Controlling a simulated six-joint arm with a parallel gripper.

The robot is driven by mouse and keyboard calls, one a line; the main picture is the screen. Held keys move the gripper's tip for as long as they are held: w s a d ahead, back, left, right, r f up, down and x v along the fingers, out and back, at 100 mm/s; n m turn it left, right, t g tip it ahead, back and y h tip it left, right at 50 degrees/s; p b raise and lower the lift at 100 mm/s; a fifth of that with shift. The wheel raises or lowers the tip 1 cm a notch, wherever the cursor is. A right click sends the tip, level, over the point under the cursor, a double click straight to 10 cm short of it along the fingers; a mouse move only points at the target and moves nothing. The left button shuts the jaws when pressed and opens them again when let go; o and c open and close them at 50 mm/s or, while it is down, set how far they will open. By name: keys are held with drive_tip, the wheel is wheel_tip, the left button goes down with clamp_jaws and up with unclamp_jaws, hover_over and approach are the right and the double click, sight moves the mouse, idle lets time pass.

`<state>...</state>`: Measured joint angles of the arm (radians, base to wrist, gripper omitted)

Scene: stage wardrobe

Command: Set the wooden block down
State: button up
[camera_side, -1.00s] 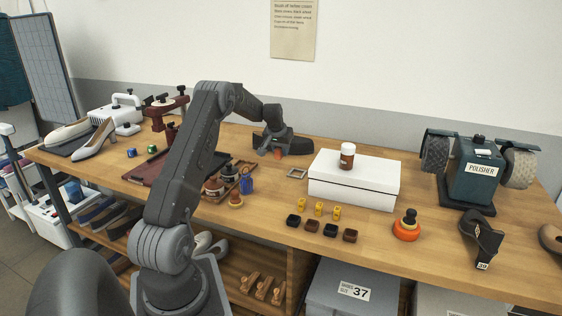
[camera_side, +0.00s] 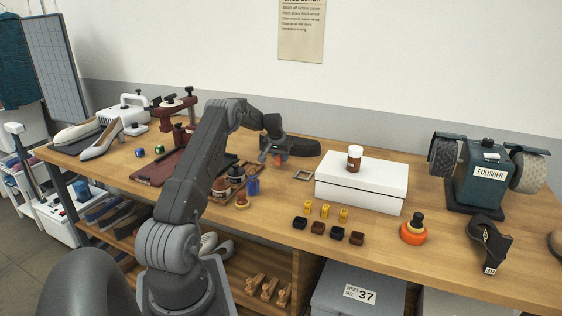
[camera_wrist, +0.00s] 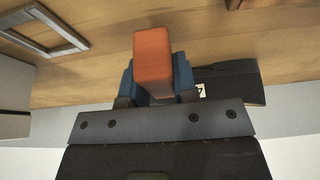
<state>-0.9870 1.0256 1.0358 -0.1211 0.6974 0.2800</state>
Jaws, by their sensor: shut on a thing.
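The wooden block, an orange-red rectangular piece (camera_wrist: 153,62), is held between the blue fingers of my gripper (camera_wrist: 156,80) in the wrist view. Its long face points at the camera and the wooden table lies behind it. In the side view, my gripper (camera_side: 274,156) is over the back middle of the table, and only a small red bit of the block (camera_side: 278,161) shows beneath it. The gripper is shut on the block. I cannot tell whether the block's underside touches the table.
A dark item (camera_side: 303,146) lies just behind my gripper. A small square frame (camera_side: 303,175) and a white box (camera_side: 360,196) with a brown bottle (camera_side: 355,158) on it are to the right. A dark red tray (camera_side: 158,169) is to the left. Bare wood shows around the gripper.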

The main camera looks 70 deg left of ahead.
drive_tip(key=shift+f, duration=0.95)
drive_tip(key=shift+f, duration=0.2)
drive_tip(key=o, duration=1)
drive_tip(key=shift+c, duration=0.2)
drive_tip(key=shift+r, duration=0.1)
